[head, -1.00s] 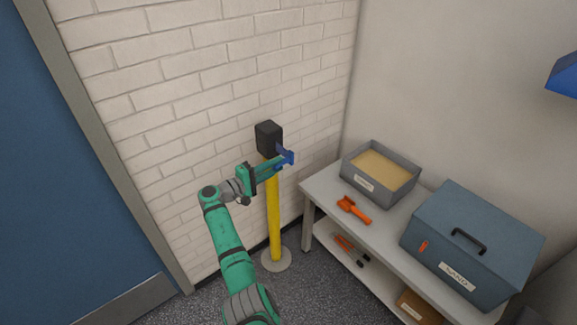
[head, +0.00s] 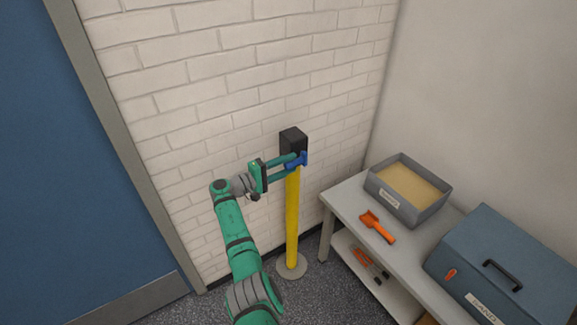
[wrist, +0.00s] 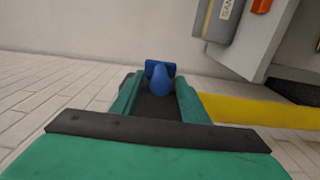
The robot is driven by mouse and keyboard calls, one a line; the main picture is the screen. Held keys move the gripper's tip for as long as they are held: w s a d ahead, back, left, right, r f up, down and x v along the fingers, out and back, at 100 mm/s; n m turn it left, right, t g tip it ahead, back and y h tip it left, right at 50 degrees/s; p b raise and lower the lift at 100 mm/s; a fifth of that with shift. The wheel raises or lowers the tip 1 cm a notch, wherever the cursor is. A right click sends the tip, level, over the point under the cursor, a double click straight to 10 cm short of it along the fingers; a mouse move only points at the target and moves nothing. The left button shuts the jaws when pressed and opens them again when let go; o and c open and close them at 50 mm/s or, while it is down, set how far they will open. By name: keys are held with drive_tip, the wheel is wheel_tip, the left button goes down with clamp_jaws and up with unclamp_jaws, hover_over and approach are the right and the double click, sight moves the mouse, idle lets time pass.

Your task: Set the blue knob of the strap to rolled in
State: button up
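The blue knob (head: 299,160) sits just below and in front of the black strap box (head: 293,141), at the top of the yellow post (head: 292,218). My gripper (head: 292,166) reaches it from the left, with its two green fingers spread apart. In the wrist view the rounded blue knob (wrist: 159,78) shows between the fingertips, with a wider blue piece behind it. My gripper (wrist: 157,95) looks open around the knob there, and I see no clear grip. No strap length is visible, and the fingers partly hide the knob in the head view.
A grey table (head: 345,200) stands right of the post, with a sand tray (head: 424,215), an orange scoop (head: 378,228) and a blue-grey box (head: 470,245). A brick wall (head: 190,130) is close behind the post. A blue door (head: 60,170) is at the left.

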drive_tip(key=shift+s+a, duration=0.1)
drive_tip(key=v, duration=1)
drive_tip(key=shift+s+a, duration=0.2)
drive_tip(key=shift+a, duration=0.1)
